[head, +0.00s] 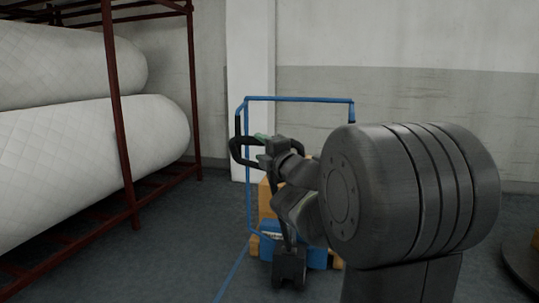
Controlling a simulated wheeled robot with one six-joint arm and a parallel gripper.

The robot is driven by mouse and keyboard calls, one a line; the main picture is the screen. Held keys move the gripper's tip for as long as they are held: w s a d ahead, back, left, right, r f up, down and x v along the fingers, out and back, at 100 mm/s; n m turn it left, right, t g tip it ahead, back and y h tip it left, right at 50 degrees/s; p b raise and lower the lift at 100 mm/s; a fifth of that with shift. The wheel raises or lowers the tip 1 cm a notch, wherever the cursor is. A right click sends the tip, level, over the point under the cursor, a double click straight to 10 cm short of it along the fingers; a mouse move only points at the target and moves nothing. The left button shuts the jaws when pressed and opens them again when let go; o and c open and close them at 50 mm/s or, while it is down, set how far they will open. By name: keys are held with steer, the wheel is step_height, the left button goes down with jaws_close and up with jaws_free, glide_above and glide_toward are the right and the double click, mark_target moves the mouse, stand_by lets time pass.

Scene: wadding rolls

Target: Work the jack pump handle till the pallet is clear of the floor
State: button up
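The jack's black loop handle (238,150) stands upright ahead of me, at the middle of the head view. My gripper (268,143) is at the right part of the loop, seemingly touching it. Its fingers are too small and dark to show whether they are closed around the handle. The handle's shaft runs down behind my arm to a dark wheel unit (289,270) on the floor. A blue body (270,241) shows beside the shaft. The pallet's underside and any gap to the floor are hidden.
A blue tubular frame (300,99) stands behind the handle, with orange-tan blocks (266,205) low down. A red rack (120,125) with white quilted rolls (95,140) fills the left. Floor between rack and jack is clear.

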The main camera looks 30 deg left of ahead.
steer(key=p+v, duration=0.2)
steer(key=v, duration=1.1)
steer(key=shift+s+d, duration=0.2)
steer(key=shift+d, duration=0.05)
steer(key=shift+a, duration=0.1)
steer(key=b+x, duration=0.2)
steer(key=x, duration=1.2)
steer(key=shift+r, duration=0.15)
steer(key=shift+d, duration=0.25)
